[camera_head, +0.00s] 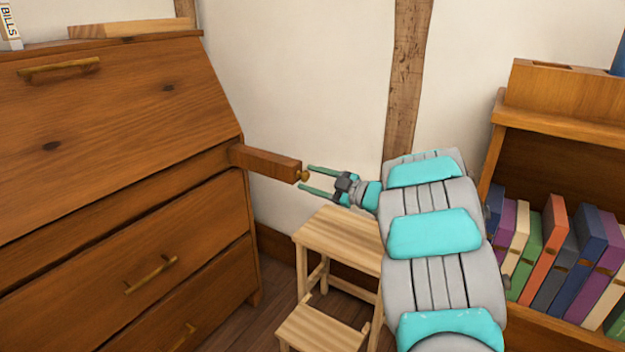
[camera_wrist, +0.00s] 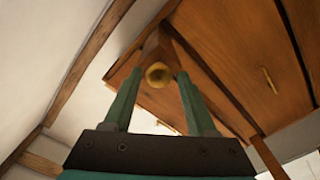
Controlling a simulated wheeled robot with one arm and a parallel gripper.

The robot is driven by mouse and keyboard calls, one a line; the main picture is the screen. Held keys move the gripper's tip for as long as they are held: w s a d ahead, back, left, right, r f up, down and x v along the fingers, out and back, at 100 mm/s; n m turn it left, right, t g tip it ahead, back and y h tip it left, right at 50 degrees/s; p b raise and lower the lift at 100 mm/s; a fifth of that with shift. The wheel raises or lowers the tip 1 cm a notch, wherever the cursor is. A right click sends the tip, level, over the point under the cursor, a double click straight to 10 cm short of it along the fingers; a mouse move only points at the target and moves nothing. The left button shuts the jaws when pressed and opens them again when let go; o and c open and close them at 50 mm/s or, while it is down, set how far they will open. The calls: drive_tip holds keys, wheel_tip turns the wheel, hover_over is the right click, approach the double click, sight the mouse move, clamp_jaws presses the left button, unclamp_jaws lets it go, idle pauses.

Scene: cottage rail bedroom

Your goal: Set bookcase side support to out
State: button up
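The side support (camera_head: 266,163) is a wooden bar that sticks out from the right side of the slant-front wooden bureau (camera_head: 105,125). A small brass knob (camera_head: 303,176) sits on its end; the knob also shows in the wrist view (camera_wrist: 158,75). My gripper (camera_head: 312,180) is open, with its teal fingertips on either side of the knob or just short of it. In the wrist view the knob appears between the two fingers (camera_wrist: 157,95), with gaps on both sides. I cannot tell whether a finger touches it.
A light wooden step stool (camera_head: 335,240) stands below my gripper. A bookcase (camera_head: 560,125) with several coloured books (camera_head: 545,245) is at the right. A wall with a timber post (camera_head: 407,75) is behind. The bureau's slanted front is closed.

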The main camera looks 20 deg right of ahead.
drive_tip(key=shift+o, duration=0.9)
drive_tip(key=shift+r, duration=0.1)
drive_tip(key=shift+r, duration=0.35)
drive_tip(key=s+a+r, duration=0.1)
drive_tip(key=s+r, duration=0.1)
drive_tip(key=s, duration=0.6)
drive_tip(key=s+a+r+b, duration=0.1)
drive_tip(key=s+a+r, duration=0.1)
drive_tip(key=s, duration=0.5)
drive_tip(key=shift+s+b, duration=0.3)
drive_tip(key=shift+s, duration=0.05)
drive_tip(key=shift+w+a+r, duration=0.1)
